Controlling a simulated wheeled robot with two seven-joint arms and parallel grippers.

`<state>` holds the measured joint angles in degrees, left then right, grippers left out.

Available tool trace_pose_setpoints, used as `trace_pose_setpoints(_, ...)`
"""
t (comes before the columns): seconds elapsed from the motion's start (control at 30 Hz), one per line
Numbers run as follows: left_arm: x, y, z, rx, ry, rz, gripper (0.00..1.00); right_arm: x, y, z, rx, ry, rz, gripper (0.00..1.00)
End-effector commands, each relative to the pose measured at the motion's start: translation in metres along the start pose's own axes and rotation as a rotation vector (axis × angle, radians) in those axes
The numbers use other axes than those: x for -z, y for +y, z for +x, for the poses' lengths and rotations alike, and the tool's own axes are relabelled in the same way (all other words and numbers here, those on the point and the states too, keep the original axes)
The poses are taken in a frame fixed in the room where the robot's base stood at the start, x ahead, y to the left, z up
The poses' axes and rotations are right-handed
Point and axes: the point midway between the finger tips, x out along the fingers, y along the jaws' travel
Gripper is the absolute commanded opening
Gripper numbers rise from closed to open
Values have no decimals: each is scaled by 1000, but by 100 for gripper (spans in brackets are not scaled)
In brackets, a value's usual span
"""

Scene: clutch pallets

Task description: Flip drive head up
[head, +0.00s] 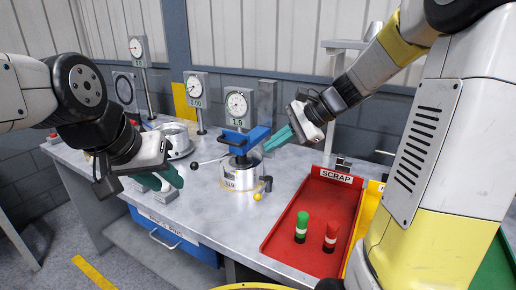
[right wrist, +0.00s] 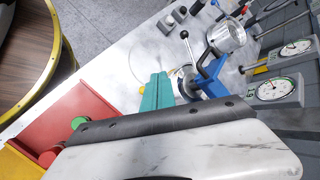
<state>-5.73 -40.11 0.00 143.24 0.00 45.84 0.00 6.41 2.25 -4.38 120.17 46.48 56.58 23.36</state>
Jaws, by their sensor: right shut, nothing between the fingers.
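The blue drive head (head: 245,139) sits over a silver round fixture (head: 240,175) in the middle of the bench, below a dial gauge reading 1.9. In the right wrist view the blue drive head (right wrist: 210,78) is just beyond my fingertips. A lever with a black ball (head: 194,166) sticks out to the left. My right gripper (head: 277,139) is shut and empty, just right of the blue head; contact is unclear. Its teal fingers (right wrist: 157,92) lie together in the right wrist view. My left gripper (head: 168,179) is over the bench's left part, apart from the fixture; its finger gap is unclear.
A red SCRAP tray (head: 285,214) holds a green-topped part (head: 302,226) and a red-topped part (head: 331,237). A silver ring-shaped part (head: 174,139) stands at the back left, near more dial gauges (head: 196,88). The bench front between fixture and tray is clear.

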Motion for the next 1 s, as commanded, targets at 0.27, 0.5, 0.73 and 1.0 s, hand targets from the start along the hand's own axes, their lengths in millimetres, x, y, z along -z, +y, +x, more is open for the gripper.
trace_pose_setpoints(0.27, 0, 0, 0, 0, 0, 0, 32, 72, -42, 33, 132, -130, 416, 0)
trace_pose_setpoints(0.5, 0, 0, 0, 0, 0, 0, 32, 144, -64, 56, 255, -232, 739, 0)
trace_pose_setpoints(0.73, 0, 0, 0, 0, 0, 0, 32, 190, -71, 69, 335, -294, 920, 0)
trace_pose_setpoints(1.0, 0, 0, 0, 0, 0, 0, 32, 202, -72, 71, 357, -311, 966, 0)
